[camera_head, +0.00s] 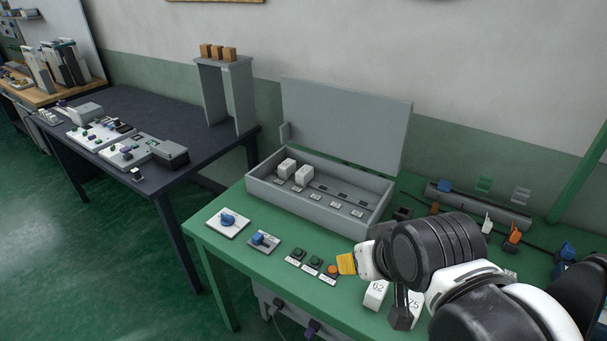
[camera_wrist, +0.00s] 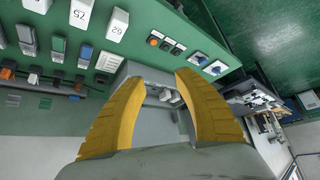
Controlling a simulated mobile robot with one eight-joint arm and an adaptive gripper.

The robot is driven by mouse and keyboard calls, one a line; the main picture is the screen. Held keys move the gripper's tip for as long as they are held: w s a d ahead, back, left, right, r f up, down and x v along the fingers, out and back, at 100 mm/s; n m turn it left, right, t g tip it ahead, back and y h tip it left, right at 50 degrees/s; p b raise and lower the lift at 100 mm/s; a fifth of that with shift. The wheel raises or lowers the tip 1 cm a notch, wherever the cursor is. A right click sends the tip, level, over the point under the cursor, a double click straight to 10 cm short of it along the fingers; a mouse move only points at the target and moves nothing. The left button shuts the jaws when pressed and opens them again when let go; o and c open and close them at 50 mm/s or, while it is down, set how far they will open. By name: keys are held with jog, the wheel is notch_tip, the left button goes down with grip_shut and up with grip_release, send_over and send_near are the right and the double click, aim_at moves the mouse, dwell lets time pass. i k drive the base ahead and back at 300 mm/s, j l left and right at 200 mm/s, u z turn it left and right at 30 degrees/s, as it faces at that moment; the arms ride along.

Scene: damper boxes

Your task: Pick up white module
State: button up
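Two white modules stand side by side in the left part of the open grey box (camera_head: 340,217); one white module (camera_head: 287,168) is left of the other white module (camera_head: 304,174). My gripper (camera_head: 346,264) is above the table, in front of the box. In the wrist view its yellow fingers (camera_wrist: 160,84) are apart and empty, with the box beyond them.
A row of round buttons (camera_head: 315,262) and blue rotary switches (camera_head: 228,218) lie along the table's front left. The box's raised lid (camera_head: 345,122) stands behind it. Clips and small parts (camera_head: 487,222) fill the right side. A dark table (camera_head: 150,105) stands to the left.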

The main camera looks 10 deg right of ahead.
aim_at(306, 173)
jog(key=i+j+z, duration=0.35)
jog(key=j, duration=0.25)
jog(key=i+j+z, duration=0.35)
jog(key=i+j, duration=0.15)
jog(key=j, duration=0.3)
jog(key=i+j+z, duration=0.2)
jog(key=j, duration=0.15)
jog(key=k, duration=0.05)
